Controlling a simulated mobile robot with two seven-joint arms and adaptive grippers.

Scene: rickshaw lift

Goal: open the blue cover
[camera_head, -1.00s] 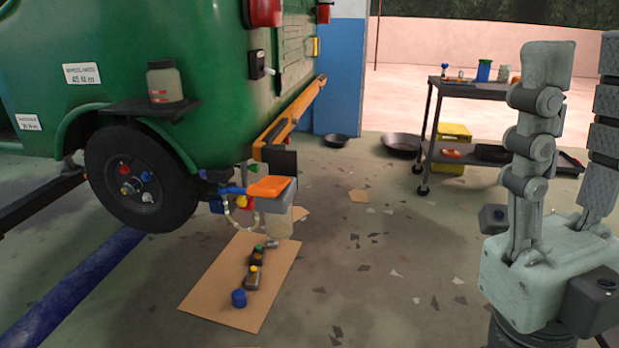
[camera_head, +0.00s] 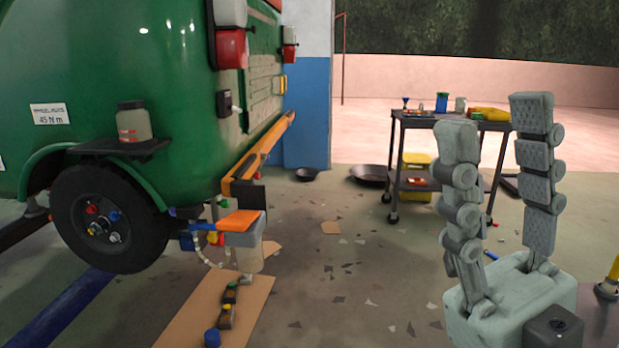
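Several blue things show, and I cannot tell which one is the cover. A blue part (camera_head: 187,241) sits low at the green vehicle's (camera_head: 120,60) rear corner, beside an orange-topped grey block (camera_head: 241,222). A blue container (camera_head: 441,102) stands on the cart. My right gripper (camera_head: 493,118) points up at the right, its fingers spread apart with nothing between them. It is in the foreground, apart from the vehicle. My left gripper is out of view.
A dark two-shelf cart (camera_head: 396,165) stands behind my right gripper, with tools on top and a yellow box (camera_head: 416,160) below. Dark round pans (camera_head: 368,174) lie by the blue-and-white pillar (camera_head: 306,110). Speckled floor (camera_head: 330,275) is open between vehicle and gripper.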

